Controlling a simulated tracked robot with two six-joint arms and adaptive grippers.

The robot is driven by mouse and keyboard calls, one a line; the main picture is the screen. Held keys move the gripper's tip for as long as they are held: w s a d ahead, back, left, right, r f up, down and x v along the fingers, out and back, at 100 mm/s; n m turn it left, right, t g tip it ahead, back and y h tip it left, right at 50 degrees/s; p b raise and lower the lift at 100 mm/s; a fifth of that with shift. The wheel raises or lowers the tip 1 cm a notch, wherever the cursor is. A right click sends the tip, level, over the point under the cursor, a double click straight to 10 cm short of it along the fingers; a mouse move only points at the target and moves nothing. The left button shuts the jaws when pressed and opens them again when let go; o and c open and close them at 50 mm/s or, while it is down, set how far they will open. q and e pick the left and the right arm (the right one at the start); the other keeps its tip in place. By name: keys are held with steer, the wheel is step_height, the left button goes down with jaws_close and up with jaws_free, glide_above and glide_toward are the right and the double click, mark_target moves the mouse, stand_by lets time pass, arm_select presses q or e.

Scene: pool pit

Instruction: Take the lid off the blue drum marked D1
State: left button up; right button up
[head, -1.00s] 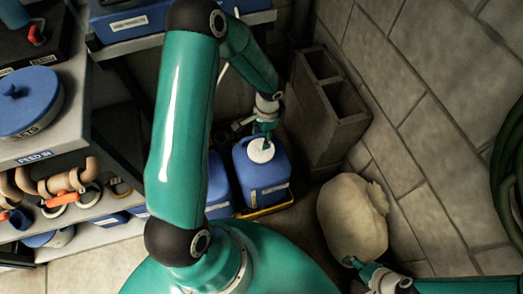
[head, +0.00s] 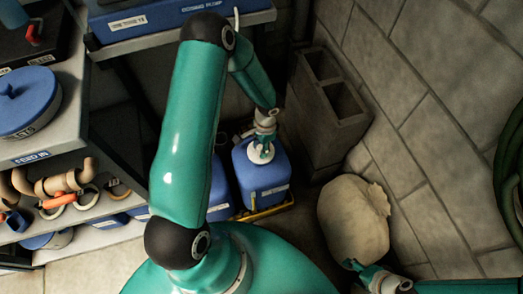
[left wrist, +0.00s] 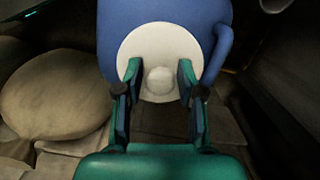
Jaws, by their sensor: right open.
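A blue drum (head: 262,181) stands in the yellow-edged tray at the centre; the writing on its label is too small to read. A white round lid (left wrist: 130,48) with a pale knob (left wrist: 160,80) is on it. The lid also shows in the head view (head: 262,157), partly hidden by my gripper. My left gripper (left wrist: 160,70) is open over the lid, with a finger on each side of the knob and gaps between. My right gripper (head: 358,266) is open, low in the head view beside the sack.
A second blue drum (head: 218,187) stands left of the first, partly behind my arm. A grey hollow block stack (head: 325,115) is close behind to the right. A pale sack (head: 352,218) lies at the right. Shelves (head: 75,130) with parts fill the left.

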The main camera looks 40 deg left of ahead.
arm_select(q)
jaws_close()
